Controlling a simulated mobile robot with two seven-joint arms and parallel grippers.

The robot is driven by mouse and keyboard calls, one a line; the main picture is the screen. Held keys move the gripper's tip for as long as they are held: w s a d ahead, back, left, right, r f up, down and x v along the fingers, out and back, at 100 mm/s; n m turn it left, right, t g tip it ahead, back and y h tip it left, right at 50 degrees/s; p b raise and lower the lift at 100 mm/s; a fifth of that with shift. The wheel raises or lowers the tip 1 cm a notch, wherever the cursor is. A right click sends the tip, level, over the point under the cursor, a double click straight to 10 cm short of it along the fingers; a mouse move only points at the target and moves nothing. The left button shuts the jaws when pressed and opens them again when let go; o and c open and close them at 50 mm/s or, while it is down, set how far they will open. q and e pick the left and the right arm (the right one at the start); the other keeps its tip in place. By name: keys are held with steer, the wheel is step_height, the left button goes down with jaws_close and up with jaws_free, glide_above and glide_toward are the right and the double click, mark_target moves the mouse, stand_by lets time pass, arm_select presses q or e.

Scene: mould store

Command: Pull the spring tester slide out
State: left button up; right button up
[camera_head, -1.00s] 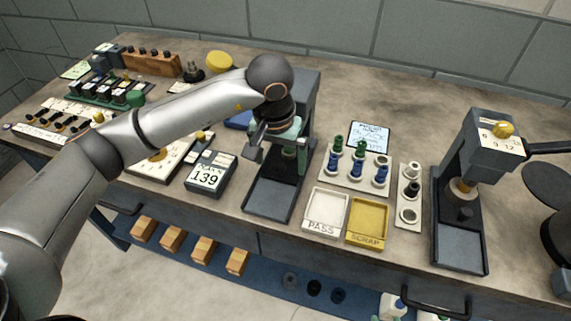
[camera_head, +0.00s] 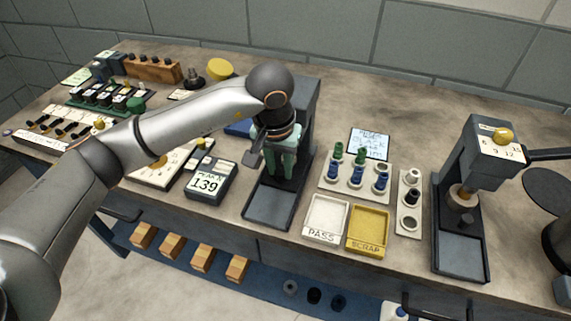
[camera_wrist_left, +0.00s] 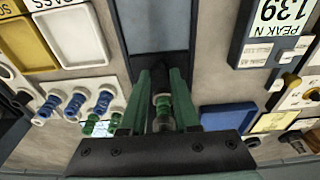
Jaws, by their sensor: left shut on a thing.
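The left spring tester, dark with a tall column (camera_head: 307,100), stands mid-bench. Its slide (camera_head: 270,206), a grey plate in a dark low tray, lies in front of the column, and its front also shows in the wrist view (camera_wrist_left: 155,25). My left gripper (camera_head: 279,178) points down at the back of the slide. Its green fingers (camera_wrist_left: 161,75) are shut on what looks like the slide's dark knob, mostly hidden between the tips. A green and pale spring-like piece (camera_wrist_left: 163,105) shows between the fingers. My right gripper is not in view.
A PEAK N display (camera_head: 210,183) stands close left. The PASS tray (camera_head: 326,217), yellow SCRAP tray (camera_head: 368,230) and a rack of springs (camera_head: 353,184) are to the right. A second tester (camera_head: 485,165) stands farther right. The bench edge lies just in front of the slide.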

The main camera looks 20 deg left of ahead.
arm_select(q)
jaws_close()
steer(key=shift+s, duration=0.15)
